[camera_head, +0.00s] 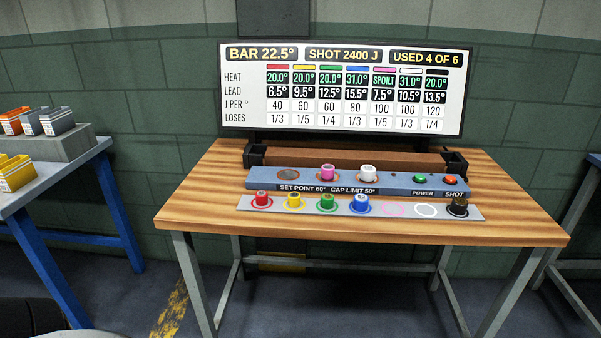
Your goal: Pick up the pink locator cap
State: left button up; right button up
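The pink locator cap (327,172) stands upright in a spot on the blue control panel (220,181) at the back of the wooden table. The pink ring (393,210) on the grey front strip (480,215) is empty. Neither of my grippers is in view.
Red (262,200), yellow (294,201), green (327,203), blue (361,204) and black (458,207) caps stand on the front strip. Green power (420,179) and red shot (450,181) buttons sit at the panel's right. The wooden table's front (330,231) is clear.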

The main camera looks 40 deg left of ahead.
aim_at(328, 170)
jog(key=u, duration=1.7)
